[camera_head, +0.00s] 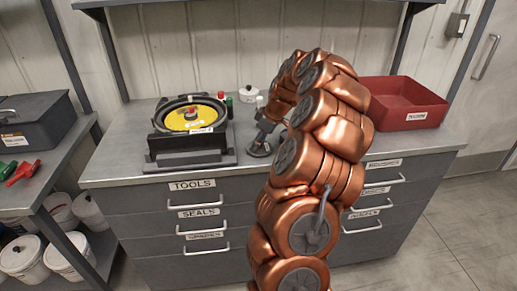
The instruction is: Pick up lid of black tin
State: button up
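My copper-coloured arm reaches over the workbench and bends down at its middle. My gripper (262,138) is a small dark shape low over the bench, partly hidden by the arm. Whether its fingers are open or shut does not show. A dark round thing (260,150) sits on the bench right at the gripper. It may be the black tin or its lid, but I cannot tell which, nor whether the gripper touches it.
A black seed meter with a yellow disc (191,117) stands left on the grey bench (120,165). A white lidded pot (249,94) and small red and green bottles stand behind. A red bin (400,100) sits right. Labelled drawers are below. Bare bench top shows at the front.

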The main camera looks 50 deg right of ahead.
jog(key=shift+s+a+f, duration=0.1)
jog(key=shift+f, duration=0.15)
jog(key=shift+c, duration=1.4)
jog(key=shift+f, duration=0.15)
jog(key=shift+c, duration=0.2)
